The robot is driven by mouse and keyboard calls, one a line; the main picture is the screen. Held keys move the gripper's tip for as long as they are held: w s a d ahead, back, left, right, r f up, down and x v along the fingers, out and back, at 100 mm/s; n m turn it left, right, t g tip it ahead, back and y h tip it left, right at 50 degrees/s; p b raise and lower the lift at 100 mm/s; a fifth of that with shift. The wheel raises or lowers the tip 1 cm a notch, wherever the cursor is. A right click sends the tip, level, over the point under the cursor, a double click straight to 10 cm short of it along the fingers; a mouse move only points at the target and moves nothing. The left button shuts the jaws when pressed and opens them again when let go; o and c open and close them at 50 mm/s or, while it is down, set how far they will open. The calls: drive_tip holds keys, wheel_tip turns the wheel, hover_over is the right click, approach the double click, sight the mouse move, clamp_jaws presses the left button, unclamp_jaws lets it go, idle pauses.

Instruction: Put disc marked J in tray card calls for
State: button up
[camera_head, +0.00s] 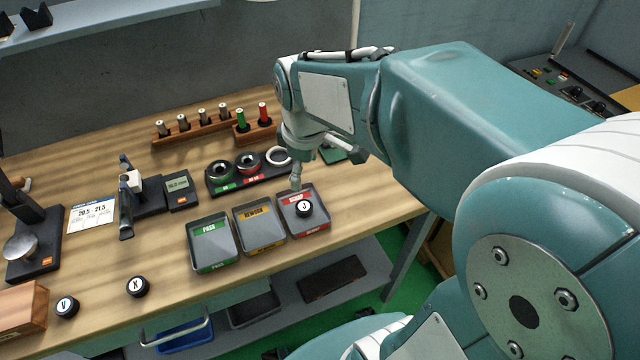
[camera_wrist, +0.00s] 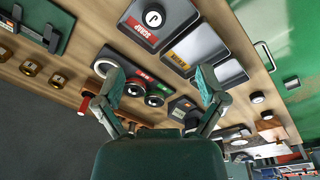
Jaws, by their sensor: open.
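The black disc marked J (camera_head: 304,208) lies in the red-labelled scrap tray (camera_head: 318,228); the disc also shows in the wrist view (camera_wrist: 153,18). The yellow-labelled rework tray (camera_head: 262,246) and the green-labelled pass tray (camera_head: 213,265) stand to its left, and both look empty. The white card (camera_head: 91,215) lies on the bench and appears to read 20.5 – 21.5. My gripper (camera_wrist: 162,80) is open and empty, its fingers spread apart. In the head view it hangs just behind the scrap tray, apart from the disc, and is partly hidden by my arm.
Discs marked K (camera_head: 137,287) and V (camera_head: 67,307) sit at the bench's front left. A measuring gauge with a small display (camera_head: 178,187) stands behind the trays. A ring holder (camera_head: 225,187) and pin racks (camera_head: 205,130) stand farther back. The front middle of the bench is clear.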

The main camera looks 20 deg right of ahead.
drive_tip(key=s+r+m+t, duration=0.4)
drive_tip(key=s+r+m, duration=0.1)
drive_tip(key=s+m, duration=0.4)
drive_tip(key=shift+s+t, duration=0.3)
drive_tip(key=shift+s, duration=1)
